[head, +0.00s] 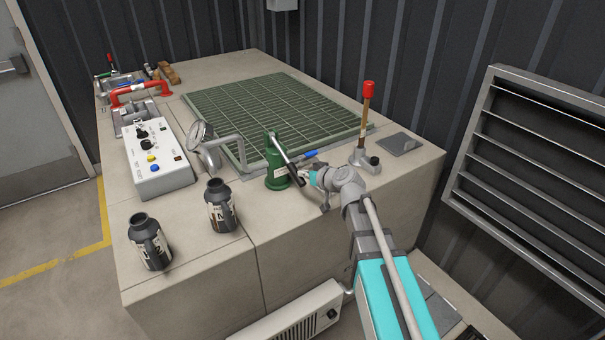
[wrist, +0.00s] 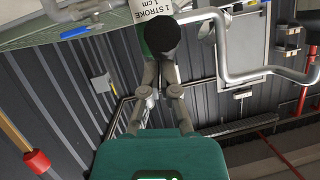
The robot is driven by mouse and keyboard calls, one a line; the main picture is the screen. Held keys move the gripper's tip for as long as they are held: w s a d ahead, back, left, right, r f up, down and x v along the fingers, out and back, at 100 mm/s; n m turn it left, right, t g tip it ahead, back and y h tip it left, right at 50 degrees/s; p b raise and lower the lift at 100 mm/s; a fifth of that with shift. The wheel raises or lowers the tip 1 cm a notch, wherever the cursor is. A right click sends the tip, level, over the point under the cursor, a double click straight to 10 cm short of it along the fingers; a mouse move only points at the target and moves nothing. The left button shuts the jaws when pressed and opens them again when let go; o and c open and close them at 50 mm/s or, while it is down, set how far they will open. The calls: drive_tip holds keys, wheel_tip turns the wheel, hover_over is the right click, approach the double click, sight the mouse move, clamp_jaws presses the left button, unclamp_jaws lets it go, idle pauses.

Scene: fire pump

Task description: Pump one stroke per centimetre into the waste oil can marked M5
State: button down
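A green hand pump (head: 277,168) stands on the bench in front of the grating. Its grey lever (head: 279,147) slopes down to the right to a black grip. My gripper (head: 303,180) is at this grip. In the wrist view the fingers (wrist: 161,72) close together at the round black grip end (wrist: 165,38), which hides their tips. A label reading "1 STROKE 1 cm" (wrist: 152,8) is behind it. Two dark oil cans, a left one (head: 150,243) and a right one (head: 221,206), stand at the bench's front left. Their markings are too small to read surely.
A pressure gauge (head: 201,133) on a bent pipe stands left of the pump. A control box (head: 158,160) is behind the cans. A red-topped upright lever (head: 366,115) stands right of my gripper.

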drive_tip(key=shift+s+d+r+p, duration=0.1)
drive_tip(key=shift+d+r+p, duration=0.2)
drive_tip(key=shift+r, duration=0.35)
drive_tip(key=p+v, duration=0.3)
drive_tip(key=v, duration=0.7)
drive_tip(key=shift+s+d, duration=0.2)
drive_tip(key=shift+d, duration=0.05)
drive_tip(key=shift+f, duration=0.15)
drive_tip(key=s+d+f+m+g+h+p, duration=0.2)
drive_tip(key=s+d+f+m+g+h, duration=0.1)
drive_tip(key=s+d, duration=0.4)
drive_tip(key=s+d+f+m+g+h+p, duration=0.2)
drive_tip(key=s+d+f+m+g+h, duration=0.1)
drive_tip(key=s+d+f+g+h, duration=0.2)
drive_tip(key=s+d+g+h, duration=0.1)
drive_tip(key=s, duration=0.1)
drive_tip(key=shift+s+d+m+g+h, duration=0.3)
drive_tip(key=shift+d+m, duration=0.05)
drive_tip(key=shift+m, duration=0.05)
